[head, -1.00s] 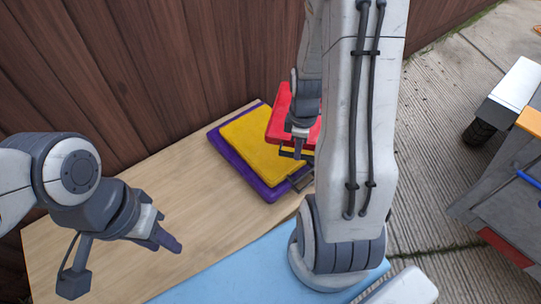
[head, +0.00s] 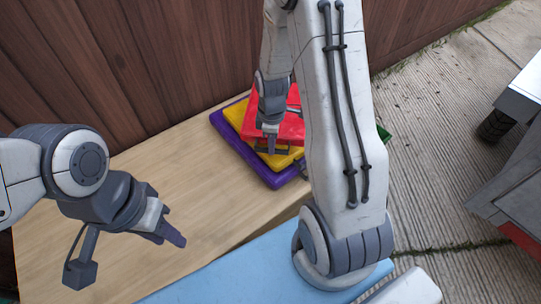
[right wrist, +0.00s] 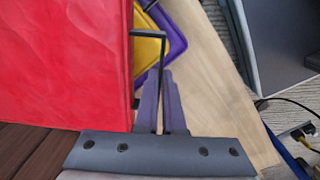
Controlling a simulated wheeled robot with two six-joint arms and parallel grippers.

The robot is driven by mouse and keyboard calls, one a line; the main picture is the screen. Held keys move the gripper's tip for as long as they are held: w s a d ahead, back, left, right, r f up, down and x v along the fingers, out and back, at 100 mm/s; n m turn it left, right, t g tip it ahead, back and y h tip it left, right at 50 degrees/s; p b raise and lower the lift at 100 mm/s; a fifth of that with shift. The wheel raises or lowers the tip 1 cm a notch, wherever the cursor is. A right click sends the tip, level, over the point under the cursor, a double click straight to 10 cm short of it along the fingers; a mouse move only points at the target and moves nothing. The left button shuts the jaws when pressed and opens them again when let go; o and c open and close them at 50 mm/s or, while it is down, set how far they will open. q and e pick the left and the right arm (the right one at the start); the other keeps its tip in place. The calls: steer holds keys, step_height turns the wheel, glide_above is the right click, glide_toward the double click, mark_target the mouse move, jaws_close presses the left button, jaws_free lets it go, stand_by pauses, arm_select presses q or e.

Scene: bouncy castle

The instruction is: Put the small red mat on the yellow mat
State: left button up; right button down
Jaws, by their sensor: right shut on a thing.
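The small red mat (head: 292,122) is over the right part of the yellow mat (head: 233,113), partly hidden by my right arm. Whether they touch is unclear. The yellow mat lies on a purple mat (head: 243,150) on the wooden table. My right gripper (head: 270,146) is shut on the red mat's dark handle, seen in the right wrist view (right wrist: 148,33). There the red mat (right wrist: 65,65) fills the left side, with the yellow mat (right wrist: 150,50) partly visible beyond it. My left gripper (head: 174,239) is over the table, apart from the mats; its finger gap is unclear.
The wooden table (head: 110,210) has free room left of the mats. A light blue surface (head: 235,270) lies at the front. A wooden fence (head: 150,50) stands behind the table. A grey cart-like object (head: 510,180) stands on the paving at right. A green edge (head: 384,133) shows behind my right arm.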

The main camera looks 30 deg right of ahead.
steer(key=shift+w+f+b, duration=0.1)
steer(key=shift+f+b, duration=0.7)
steer(key=shift+f, duration=1.3)
steer(key=shift+f, duration=0.15)
steer(key=c, duration=1)
jaws_free()
